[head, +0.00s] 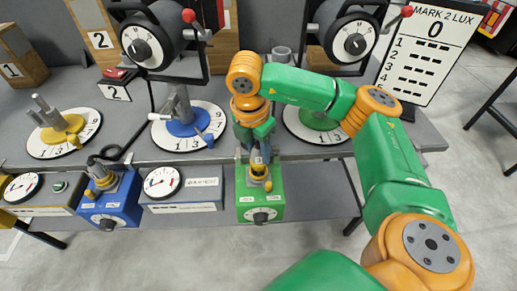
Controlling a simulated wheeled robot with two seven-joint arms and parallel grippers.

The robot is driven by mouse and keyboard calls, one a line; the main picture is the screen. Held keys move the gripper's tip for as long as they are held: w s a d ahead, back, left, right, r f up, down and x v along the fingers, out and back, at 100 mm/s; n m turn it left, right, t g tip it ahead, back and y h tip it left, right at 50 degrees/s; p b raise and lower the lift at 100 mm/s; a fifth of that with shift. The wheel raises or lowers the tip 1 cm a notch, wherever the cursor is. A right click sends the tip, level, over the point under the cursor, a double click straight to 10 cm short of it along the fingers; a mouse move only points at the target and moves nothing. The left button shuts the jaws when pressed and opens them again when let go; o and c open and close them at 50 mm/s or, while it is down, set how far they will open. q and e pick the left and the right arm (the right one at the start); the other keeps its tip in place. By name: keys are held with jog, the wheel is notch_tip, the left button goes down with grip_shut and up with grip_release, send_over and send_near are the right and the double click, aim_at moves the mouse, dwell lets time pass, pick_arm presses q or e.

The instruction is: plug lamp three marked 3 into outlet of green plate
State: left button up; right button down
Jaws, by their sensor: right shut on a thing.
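My right gripper (256,153) points down over the green box (261,205) on the lower shelf. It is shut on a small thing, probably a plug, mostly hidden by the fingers. The yellow fitting (260,172) on top of the green box is right below the fingertips. I cannot tell whether the held thing touches it. The right lamp (350,38) stands at the back over the green plate (318,120); its mark is not visible, as my arm passes in front. My left gripper is not in view.
The left lamp (152,38) stands over the blue plate (188,124); a yellow plate (62,130) is further left. A score board (430,50) stands at right.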

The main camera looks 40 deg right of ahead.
aim_at(259, 159)
jog(key=shift+f+b, duration=1.6)
jog(key=shift+f, duration=0.05)
jog(key=shift+c, duration=0.4)
grip_release()
jog(key=shift+r+p, duration=2.05)
jog(key=shift+r, duration=0.6)
jog(key=shift+f, duration=0.1)
jog(key=shift+s, duration=0.1)
